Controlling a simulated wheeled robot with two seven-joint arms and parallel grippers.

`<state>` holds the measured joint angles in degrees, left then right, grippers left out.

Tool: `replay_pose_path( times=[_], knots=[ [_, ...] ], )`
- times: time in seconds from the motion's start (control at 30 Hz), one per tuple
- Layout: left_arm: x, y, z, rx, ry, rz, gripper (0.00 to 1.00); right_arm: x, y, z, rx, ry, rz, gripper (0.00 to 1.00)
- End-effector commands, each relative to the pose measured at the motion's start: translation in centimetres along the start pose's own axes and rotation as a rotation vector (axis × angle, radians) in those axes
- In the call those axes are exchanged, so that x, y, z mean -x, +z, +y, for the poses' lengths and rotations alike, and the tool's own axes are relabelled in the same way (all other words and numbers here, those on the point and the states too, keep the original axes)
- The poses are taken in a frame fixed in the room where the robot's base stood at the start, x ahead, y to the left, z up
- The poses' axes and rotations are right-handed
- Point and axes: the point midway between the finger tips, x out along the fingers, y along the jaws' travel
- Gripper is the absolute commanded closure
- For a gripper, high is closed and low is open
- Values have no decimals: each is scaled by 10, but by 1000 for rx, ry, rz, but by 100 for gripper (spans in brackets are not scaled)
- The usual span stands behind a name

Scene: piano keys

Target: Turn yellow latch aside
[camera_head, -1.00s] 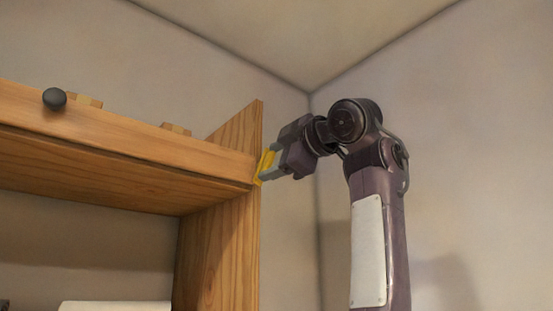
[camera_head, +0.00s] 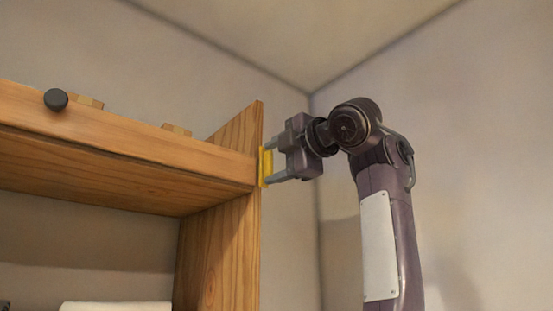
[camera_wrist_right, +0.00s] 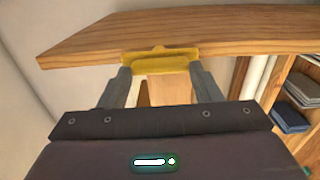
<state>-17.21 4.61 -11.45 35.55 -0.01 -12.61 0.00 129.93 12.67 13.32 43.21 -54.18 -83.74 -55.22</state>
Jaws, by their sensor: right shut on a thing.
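The yellow latch (camera_head: 266,168) is at the right end of the wooden shelf's front board, by the upright side panel. It stands about upright in the head view. In the right wrist view the latch (camera_wrist_right: 160,62) lies across the picture between my two fingertips, against the wood. My right gripper (camera_head: 274,163) reaches it from the right and is shut on it, one finger at each end. The same gripper (camera_wrist_right: 160,72) shows in the wrist view. My left gripper is not in view.
A wooden front board (camera_head: 120,137) carries a round black knob (camera_head: 55,99) at the left. The side panel (camera_head: 222,250) runs down below the latch. Open space lies right of the panel.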

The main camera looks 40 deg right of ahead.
Motion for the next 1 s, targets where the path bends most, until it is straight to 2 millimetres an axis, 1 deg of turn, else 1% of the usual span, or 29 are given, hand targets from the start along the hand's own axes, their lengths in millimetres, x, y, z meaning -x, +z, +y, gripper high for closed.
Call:
replay_pose_path(
  times=[0.03, 0.17, 0.2, 0.33, 0.57, 0.67, 0.77, 1.0],
  knots=[
    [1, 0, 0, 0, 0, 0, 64, 2, 0, 3, 1, 9, 2, 65],
    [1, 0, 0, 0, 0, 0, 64, 2, 0, 4, 1, 10, 2, 65],
    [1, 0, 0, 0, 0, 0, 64, 2, 0, 4, 1, 10, 2, 38],
    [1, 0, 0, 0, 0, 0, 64, 2, 0, 3, 0, 8, 2, 21],
    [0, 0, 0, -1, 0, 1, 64, 1, 0, 2, 0, 5, 1, 20],
    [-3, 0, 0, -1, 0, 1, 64, 4, 0, 1, 0, 6, 1, 20],
    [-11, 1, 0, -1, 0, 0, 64, 16, 0, -1, -1, 8, 1, 20],
    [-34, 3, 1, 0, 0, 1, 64, 56, 0, -3, -1, 8, 2, 20]
  ],
)
